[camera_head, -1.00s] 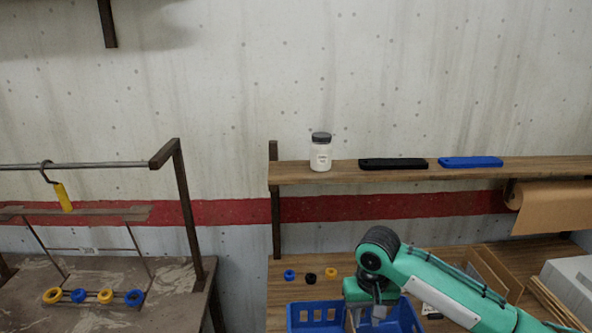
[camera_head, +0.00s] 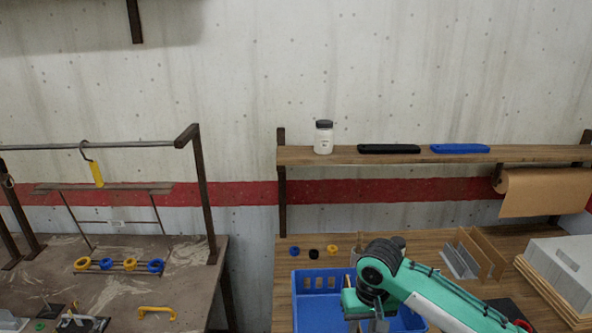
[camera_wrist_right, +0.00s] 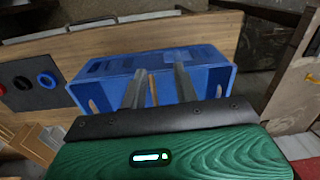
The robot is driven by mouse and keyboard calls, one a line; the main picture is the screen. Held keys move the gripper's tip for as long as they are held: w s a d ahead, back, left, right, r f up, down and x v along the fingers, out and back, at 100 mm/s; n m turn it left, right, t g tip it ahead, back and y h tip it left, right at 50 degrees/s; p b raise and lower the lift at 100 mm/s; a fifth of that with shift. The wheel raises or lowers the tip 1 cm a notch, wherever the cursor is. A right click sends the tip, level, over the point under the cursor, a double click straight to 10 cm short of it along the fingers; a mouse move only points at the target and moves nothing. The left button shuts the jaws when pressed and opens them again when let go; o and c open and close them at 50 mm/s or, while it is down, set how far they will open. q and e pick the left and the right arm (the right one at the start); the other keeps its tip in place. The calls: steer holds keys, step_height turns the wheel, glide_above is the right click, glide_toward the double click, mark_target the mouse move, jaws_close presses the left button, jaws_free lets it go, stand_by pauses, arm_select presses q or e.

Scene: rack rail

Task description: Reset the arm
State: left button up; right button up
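My right arm (camera_head: 440,290) comes in from the lower right in the head view. Its gripper points down over a blue crate (camera_head: 318,281) on the wooden bench, and its fingertips are hidden there. In the right wrist view, the right gripper (camera_wrist_right: 158,88) has its two fingers apart above the blue crate (camera_wrist_right: 215,55). A thin brown strip shows between the fingers, but I cannot tell whether they touch it. My left gripper is in neither view.
A shelf (camera_head: 400,160) bears a white jar (camera_head: 324,140), a black case (camera_head: 388,149) and a blue case (camera_head: 460,148). Brown dividers (camera_head: 482,250) and a grey box (camera_head: 570,262) stand at right. A rusty table (camera_head: 115,285) with a rail (camera_head: 90,146) stands left.

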steer(key=s+a+f+n+t+y, duration=0.1)
steer(key=s+a+f+y, duration=0.1)
steer(key=s+f, duration=0.3)
steer(key=s+a+f+n+t+y, duration=0.1)
steer(key=s+a+f, duration=0.25)
steer(key=s, duration=0.45)
steer(key=s+d+f+m+t+h, duration=0.1)
steer(key=s+d+f+h, duration=0.2)
steer(key=s+d, duration=1.15)
step_height(320, 180, down, 32)
steer(key=s+r+g, duration=0.1)
steer(key=s+d+f+g, duration=0.1)
steer(key=s+d+f, duration=0.1)
steer(key=s+f, duration=1.7)
steer(key=shift+s+d+f+h+b, duration=0.2)
steer(key=shift+d+f+h+b, duration=0.1)
steer(key=shift+f, duration=0.6)
